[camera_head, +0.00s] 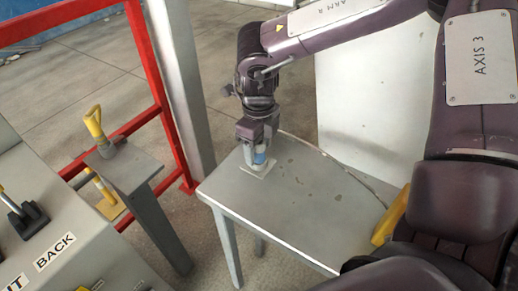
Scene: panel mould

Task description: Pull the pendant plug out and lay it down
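Whether the fingers press on the plug or stand slightly open cannot be told from here. The plug's top is hidden by the gripper. A thin cable (345,168) runs along the table's far right side towards a yellow object (390,216), perhaps the pendant. My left gripper is not in view.
A red rail frame (150,75) and a grey post (183,80) stand behind the table. At left are a small stand (125,165) with yellow handles and a console with a BACK label (55,251). The table's front and middle are clear.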

